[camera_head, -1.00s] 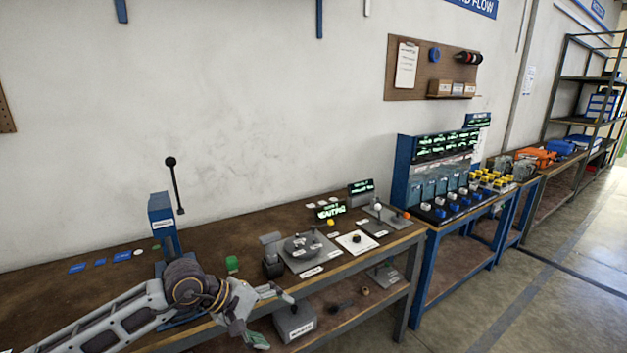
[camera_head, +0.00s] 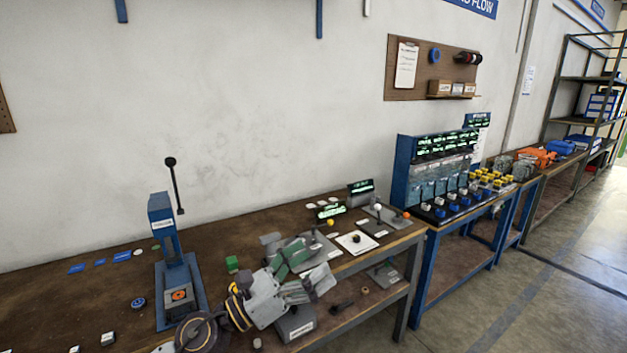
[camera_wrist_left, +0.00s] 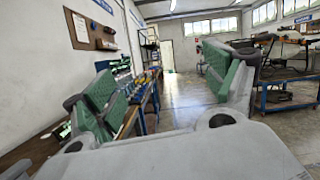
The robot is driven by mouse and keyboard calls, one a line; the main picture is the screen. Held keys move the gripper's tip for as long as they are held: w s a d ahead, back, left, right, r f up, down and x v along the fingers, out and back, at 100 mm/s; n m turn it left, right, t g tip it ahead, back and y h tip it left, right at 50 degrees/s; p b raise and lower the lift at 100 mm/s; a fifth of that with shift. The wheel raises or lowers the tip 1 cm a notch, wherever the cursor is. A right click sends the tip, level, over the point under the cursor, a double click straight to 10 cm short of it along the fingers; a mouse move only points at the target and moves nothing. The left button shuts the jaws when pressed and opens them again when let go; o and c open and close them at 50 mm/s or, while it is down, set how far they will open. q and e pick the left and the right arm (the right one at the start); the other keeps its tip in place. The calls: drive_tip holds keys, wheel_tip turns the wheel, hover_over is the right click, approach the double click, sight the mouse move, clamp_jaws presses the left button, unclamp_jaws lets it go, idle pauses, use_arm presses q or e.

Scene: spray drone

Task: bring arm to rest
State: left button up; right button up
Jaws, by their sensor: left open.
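My left gripper (camera_head: 305,272) is in the head view, in front of the front edge of the brown workbench (camera_head: 110,275). Its green-padded fingers are spread apart and nothing is between them. In the left wrist view the two green finger pads (camera_wrist_left: 170,95) stand wide apart, with the aisle and floor showing between them. The gripper covers part of the grey round fixture on the bench; I cannot tell its exact height over the bench. My right gripper does not show.
A blue press (camera_head: 175,265) with a black lever stands on the bench, left of my arm. A blue station with displays (camera_head: 432,165) stands to the right. The floor (camera_head: 500,310) at right is clear.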

use_arm(q)
drive_tip(key=w+a+n+t+y, duration=0.3)
drive_tip(key=a+n+t+y, duration=0.3)
drive_tip(key=n, duration=0.6)
drive_tip(key=a+f+n+g+y, duration=0.1)
drive_tip(key=a+f+n+y, duration=1.3)
drive_tip(key=n, duration=0.7)
drive_tip(key=s+a+f+n+g+h, duration=0.2)
drive_tip(key=s+f+n+g, duration=1)
drive_tip(key=s+f, duration=0.95)
wheel_tip(320, 180, down, 32)
drive_tip(key=s+a+m+g, duration=0.1)
drive_tip(key=g, duration=0.1)
drive_tip(key=s+a+f, duration=0.3)
drive_tip(key=s+f, duration=0.7)
drive_tip(key=s, duration=0.1)
drive_tip(key=s+a+f+y, duration=0.1)
drive_tip(key=s+a+f, duration=0.3)
drive_tip(key=s+f, duration=0.6)
drive_tip(key=shift+s+f+m+g, duration=0.3)
drive_tip(key=shift+s+f+g, duration=0.05)
drive_tip(key=shift+s+g, duration=0.05)
